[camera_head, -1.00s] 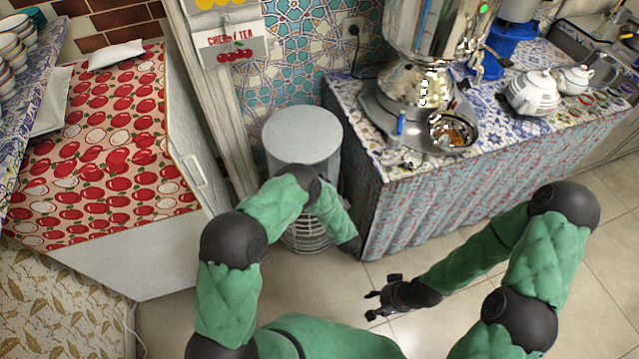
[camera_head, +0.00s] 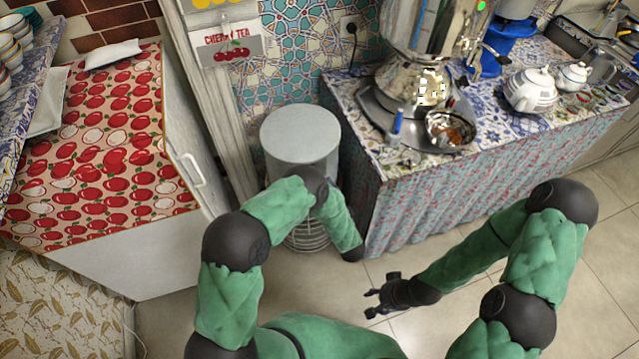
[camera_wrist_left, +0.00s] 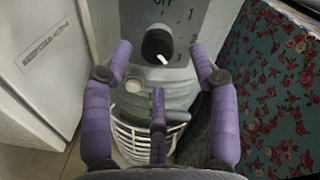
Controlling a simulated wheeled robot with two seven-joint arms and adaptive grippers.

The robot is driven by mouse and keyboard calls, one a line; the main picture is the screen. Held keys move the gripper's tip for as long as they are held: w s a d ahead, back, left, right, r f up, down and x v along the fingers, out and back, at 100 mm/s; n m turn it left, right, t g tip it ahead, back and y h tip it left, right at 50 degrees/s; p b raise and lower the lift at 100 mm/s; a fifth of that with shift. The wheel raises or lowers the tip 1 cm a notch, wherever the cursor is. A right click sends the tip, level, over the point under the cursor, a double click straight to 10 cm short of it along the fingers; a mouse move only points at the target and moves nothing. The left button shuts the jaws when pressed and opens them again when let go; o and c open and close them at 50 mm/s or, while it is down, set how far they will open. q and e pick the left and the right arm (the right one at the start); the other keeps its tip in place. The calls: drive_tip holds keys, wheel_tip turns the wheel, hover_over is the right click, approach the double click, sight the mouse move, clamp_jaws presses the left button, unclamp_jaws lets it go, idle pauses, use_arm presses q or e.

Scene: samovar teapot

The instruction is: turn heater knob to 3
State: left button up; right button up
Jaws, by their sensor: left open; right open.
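The heater (camera_head: 300,138) is a grey cylinder with a wire cage at its base, standing between the white cabinet and the samovar table. In the left wrist view, its black knob (camera_wrist_left: 157,44) sits on the grey front panel, with its white pointer mark toward the bottom, slightly right. "OFF", 1 and 2 show around it; the 3 is hard to read. My left gripper (camera_wrist_left: 160,62) is open, its purple fingers spread either side of the knob, with no visible grip; it is hidden in the head view. My right gripper (camera_head: 377,297) is open and empty above the floor.
A white cabinet (camera_head: 110,255) with an apple-print top stands left. The cloth-covered table (camera_head: 450,195) at right bears a samovar (camera_head: 405,82), a bowl (camera_head: 450,130) and a teapot (camera_head: 530,91). In the wrist view, floral cloth (camera_wrist_left: 275,110) lies close at right.

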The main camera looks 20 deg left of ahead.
use_arm(q)
drive_tip(key=v, duration=0.8)
drive_tip(key=shift+s, duration=0.25)
drive_tip(key=shift+d+f, duration=0.1)
drive_tip(key=shift+d, duration=0.05)
